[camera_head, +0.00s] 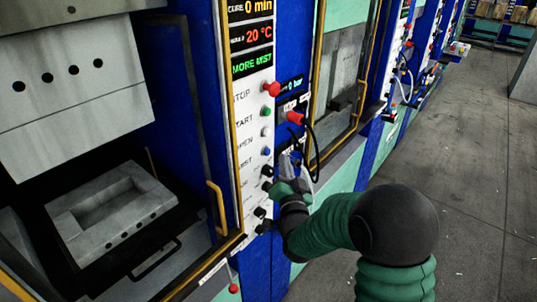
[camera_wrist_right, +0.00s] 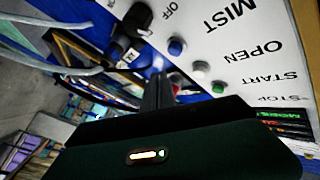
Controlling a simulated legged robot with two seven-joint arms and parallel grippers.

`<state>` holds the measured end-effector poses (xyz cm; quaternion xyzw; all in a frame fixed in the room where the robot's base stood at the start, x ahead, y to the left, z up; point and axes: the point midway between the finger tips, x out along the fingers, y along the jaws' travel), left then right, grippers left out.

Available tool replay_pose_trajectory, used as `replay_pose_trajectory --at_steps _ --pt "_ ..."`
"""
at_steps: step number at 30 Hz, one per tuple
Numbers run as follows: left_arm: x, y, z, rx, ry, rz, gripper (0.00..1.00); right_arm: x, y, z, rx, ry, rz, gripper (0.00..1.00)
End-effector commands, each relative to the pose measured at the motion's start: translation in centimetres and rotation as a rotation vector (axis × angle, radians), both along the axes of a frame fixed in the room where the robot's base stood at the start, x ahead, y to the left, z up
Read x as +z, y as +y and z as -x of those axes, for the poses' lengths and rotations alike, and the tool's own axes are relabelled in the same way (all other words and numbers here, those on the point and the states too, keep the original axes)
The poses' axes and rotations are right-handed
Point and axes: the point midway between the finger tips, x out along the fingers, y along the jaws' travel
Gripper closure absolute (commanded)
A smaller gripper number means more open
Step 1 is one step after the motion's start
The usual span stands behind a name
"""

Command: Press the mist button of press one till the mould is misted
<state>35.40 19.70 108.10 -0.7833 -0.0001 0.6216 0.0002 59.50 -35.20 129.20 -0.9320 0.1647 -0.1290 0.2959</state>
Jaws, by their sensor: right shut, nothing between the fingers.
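The control panel of the press (camera_head: 255,150) carries a column of buttons. The blue button (camera_head: 266,151) is beside the MIST label, and it also shows in the wrist view (camera_wrist_right: 177,46). The panel display (camera_head: 252,64) reads MORE MIST in green. The grey mould (camera_head: 150,187), with a rectangular cavity, lies inside the open press at left. My right gripper (camera_head: 274,187) is shut and empty, beside the lower part of the panel, below the blue button. Its fingers (camera_wrist_right: 159,88) point towards the panel, apart from the blue button. My left gripper is out of view.
Above the blue button are a white button (camera_head: 265,131), a green button (camera_head: 266,111) and a red button (camera_head: 271,88). A black knob (camera_head: 267,171) sits just below it. The floor (camera_head: 460,170) is clear.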

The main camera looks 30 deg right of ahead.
Motion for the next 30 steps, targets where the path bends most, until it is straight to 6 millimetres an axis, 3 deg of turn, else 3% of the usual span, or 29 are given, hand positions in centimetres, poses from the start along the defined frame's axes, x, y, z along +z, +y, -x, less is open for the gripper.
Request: replay_pose_trajectory --at_steps 9,30 --pt "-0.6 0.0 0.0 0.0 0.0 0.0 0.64 -0.1 -1.0 2.4 0.0 0.0 0.001 1.0" --pt "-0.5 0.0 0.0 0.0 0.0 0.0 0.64 0.0 -1.0 2.4 0.0 0.001 0.001 1.0"
